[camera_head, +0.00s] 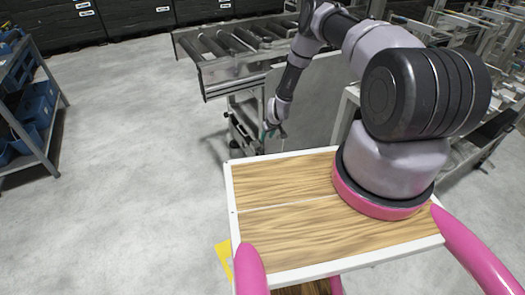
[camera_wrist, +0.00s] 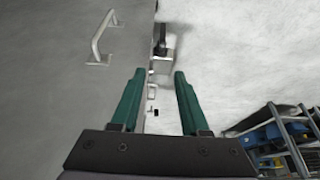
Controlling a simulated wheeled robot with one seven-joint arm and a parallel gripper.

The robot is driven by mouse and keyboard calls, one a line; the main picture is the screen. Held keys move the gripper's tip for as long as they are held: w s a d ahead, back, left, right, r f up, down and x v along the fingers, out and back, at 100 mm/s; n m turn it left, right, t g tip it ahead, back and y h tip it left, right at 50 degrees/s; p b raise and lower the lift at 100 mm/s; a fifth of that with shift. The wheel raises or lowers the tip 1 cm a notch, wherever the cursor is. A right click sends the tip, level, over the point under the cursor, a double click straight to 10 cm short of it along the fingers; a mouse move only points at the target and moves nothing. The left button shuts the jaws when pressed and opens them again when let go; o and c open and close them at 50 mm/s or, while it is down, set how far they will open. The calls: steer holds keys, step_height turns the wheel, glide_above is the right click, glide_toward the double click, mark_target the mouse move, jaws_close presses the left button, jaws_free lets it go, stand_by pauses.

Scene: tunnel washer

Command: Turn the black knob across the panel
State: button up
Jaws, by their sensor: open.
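My gripper (camera_wrist: 160,74) is open, with its two green fingers apart and nothing held between them. In the wrist view, a narrow panel strip (camera_wrist: 151,75) runs up past the left fingertip. A black upright part (camera_wrist: 160,38) on a small grey block (camera_wrist: 161,62) stands beyond the fingertips; I cannot tell whether it is the black knob. A small black spot (camera_wrist: 156,112) and pale fittings (camera_wrist: 152,90) show between the fingers. In the head view, my gripper (camera_head: 268,131) is low beside a grey machine side (camera_head: 312,105), and no knob can be made out there.
A metal handle (camera_wrist: 102,38) sticks out from the grey surface at left in the wrist view. A roller conveyor (camera_head: 235,45) stands behind my arm. A shelf with blue bins (camera_head: 38,105) is at far left. The floor between is clear.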

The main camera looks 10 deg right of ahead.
mark_target(263, 151)
steer(key=x, duration=0.4)
steer(key=s+x, duration=0.1)
steer(key=x, duration=0.3)
steer(key=s+x, duration=0.1)
steer(key=x, duration=0.4)
steer(key=shift+d+f, duration=0.1)
steer(key=shift+f, duration=0.35)
jaws_close()
